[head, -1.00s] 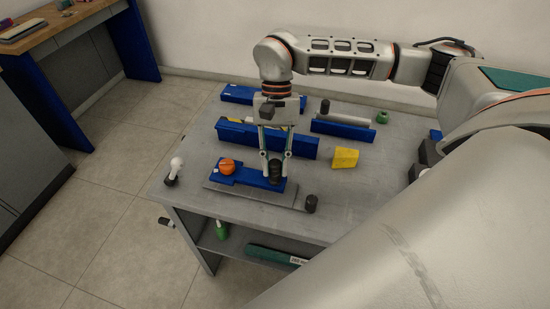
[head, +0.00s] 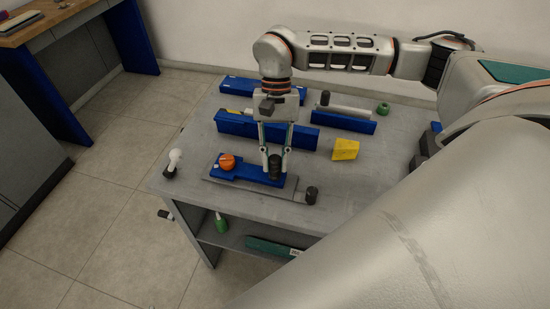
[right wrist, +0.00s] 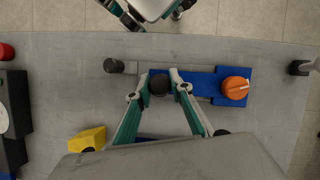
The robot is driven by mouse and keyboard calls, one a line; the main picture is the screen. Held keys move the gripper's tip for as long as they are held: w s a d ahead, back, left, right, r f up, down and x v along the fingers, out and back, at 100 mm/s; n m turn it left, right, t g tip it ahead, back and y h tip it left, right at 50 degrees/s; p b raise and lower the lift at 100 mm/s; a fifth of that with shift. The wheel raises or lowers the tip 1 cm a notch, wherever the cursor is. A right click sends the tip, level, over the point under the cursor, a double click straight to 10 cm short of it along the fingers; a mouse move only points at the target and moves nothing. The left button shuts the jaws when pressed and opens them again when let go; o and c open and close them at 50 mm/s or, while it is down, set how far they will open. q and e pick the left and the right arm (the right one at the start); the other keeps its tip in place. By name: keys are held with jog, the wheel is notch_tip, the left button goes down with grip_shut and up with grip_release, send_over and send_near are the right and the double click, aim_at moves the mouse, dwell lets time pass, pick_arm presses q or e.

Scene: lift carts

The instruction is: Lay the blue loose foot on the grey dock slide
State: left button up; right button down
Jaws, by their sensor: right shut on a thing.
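The blue loose foot (head: 245,171) is a flat blue plate with an orange knob (head: 227,161) at one end and a dark upright grip (head: 275,166) at the other. It lies over the grey dock slide (head: 250,191), whose grey edge shows along the front; whether it rests fully on it I cannot tell. My right gripper (head: 275,160) points down, shut on the foot's dark grip. The right wrist view shows the fingers (right wrist: 161,85) on both sides of that grip. A white part with teal links at that view's top edge may be my left gripper (right wrist: 150,12).
A dark post (head: 311,195) stands at the slide's right end. A yellow block (head: 345,150) sits to the right. Blue rails (head: 265,134) stand behind the foot. A white-topped knob (head: 174,158) is at the table's left edge. Bare tabletop (head: 345,190) lies to the right.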

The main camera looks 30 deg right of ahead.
jog(key=shift+f, duration=0.6)
jog(key=c, duration=1.7)
grip_release()
jog(key=v, duration=1.2)
jog(key=shift+a, duration=0.1)
